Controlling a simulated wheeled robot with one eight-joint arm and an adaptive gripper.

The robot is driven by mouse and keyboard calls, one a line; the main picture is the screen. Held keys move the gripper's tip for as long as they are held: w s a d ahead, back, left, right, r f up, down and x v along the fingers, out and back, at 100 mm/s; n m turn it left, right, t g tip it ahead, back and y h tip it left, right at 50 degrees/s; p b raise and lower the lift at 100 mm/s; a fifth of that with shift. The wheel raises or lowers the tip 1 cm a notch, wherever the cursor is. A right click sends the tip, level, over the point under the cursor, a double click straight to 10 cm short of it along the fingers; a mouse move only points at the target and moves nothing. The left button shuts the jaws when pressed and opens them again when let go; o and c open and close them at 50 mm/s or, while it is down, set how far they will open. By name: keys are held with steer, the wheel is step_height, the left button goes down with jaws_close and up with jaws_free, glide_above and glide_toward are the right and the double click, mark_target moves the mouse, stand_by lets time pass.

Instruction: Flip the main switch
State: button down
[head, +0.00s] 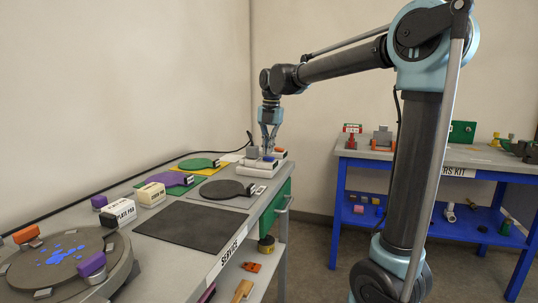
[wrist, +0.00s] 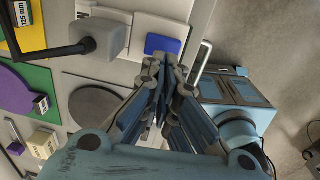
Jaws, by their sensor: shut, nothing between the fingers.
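My gripper (head: 268,151) is shut and empty, pointing down over the far end of the grey bench. In the wrist view its closed fingertips (wrist: 167,62) are just beside a blue block (wrist: 163,44) on a white base. A grey box (wrist: 112,40) with a black cable stands next to that block; the grey box also shows in the head view (head: 252,152), partly behind the gripper. No part is clearly labelled as the main switch. I cannot tell whether the fingers touch anything.
The grey bench (head: 215,262) holds a dark mat (head: 190,228), a black round paddle (head: 222,189), green and purple plates, and labelled white boxes (head: 152,194). A blue-framed table (head: 345,152) with parts stands at right. Floor between is open.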

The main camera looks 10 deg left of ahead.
mark_target(266, 157)
step_height(266, 157, up, 11)
steer(key=d, duration=0.2)
steer(key=shift+d, duration=0.25)
steer(key=c, duration=1.5)
jaws_free()
steer(key=shift+r+m, duration=0.25)
steer(key=shift+m, duration=0.05)
steer(key=shift+c, duration=0.2)
steer(key=shift+o, duration=0.7)
steer(key=shift+a+r+m, duration=0.1)
steer(key=shift+a+m, duration=0.05)
steer(key=shift+m, duration=0.25)
steer(key=w+a+r+m, duration=0.2)
steer(key=a+r+m, duration=0.15)
steer(key=m, duration=1.35)
steer(key=shift+h, duration=0.4)
step_height(266, 157, down, 18)
steer(key=shift+w+f, duration=0.1)
steer(key=shift+w, duration=0.05)
